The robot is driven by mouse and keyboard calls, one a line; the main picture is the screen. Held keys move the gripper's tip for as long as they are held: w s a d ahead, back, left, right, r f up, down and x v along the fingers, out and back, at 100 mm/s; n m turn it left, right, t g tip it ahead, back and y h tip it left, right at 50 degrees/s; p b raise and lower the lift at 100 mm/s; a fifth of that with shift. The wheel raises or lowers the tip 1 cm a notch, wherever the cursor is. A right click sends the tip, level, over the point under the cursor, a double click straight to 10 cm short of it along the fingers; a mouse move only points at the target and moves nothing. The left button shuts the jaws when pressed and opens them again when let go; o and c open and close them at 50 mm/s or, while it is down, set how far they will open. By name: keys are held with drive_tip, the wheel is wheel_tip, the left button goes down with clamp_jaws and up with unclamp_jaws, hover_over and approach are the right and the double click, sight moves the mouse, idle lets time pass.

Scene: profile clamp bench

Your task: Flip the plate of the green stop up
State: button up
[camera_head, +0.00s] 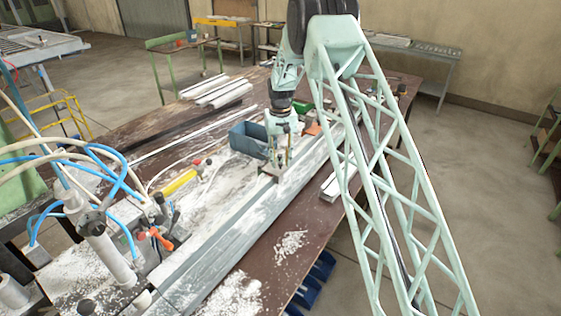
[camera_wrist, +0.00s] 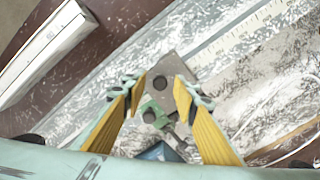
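The green stop (camera_wrist: 152,109) sits on the grey rail in the middle of the wrist view, partly between my fingers. Its grey-brown plate (camera_wrist: 178,61) has a round hole and reaches past the fingertips. I cannot tell exactly how far the plate is tilted. My gripper (camera_wrist: 158,84) has yellow-padded fingers standing apart, one on each side of the stop. I cannot tell whether either finger touches it. In the head view my gripper (camera_head: 277,166) points down, low over the rail, and hides most of the stop.
The long grey rail (camera_head: 222,240) runs along the brown bench. A scale strip (camera_wrist: 240,32) lies beside it. A blue-grey bin (camera_head: 246,139) stands just behind my gripper. A short white profile (camera_head: 332,187) lies to the right. Hoses and an orange-handled clamp (camera_head: 155,238) are at left.

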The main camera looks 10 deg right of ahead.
drive_tip(key=shift+c, duration=0.4)
clamp_jaws()
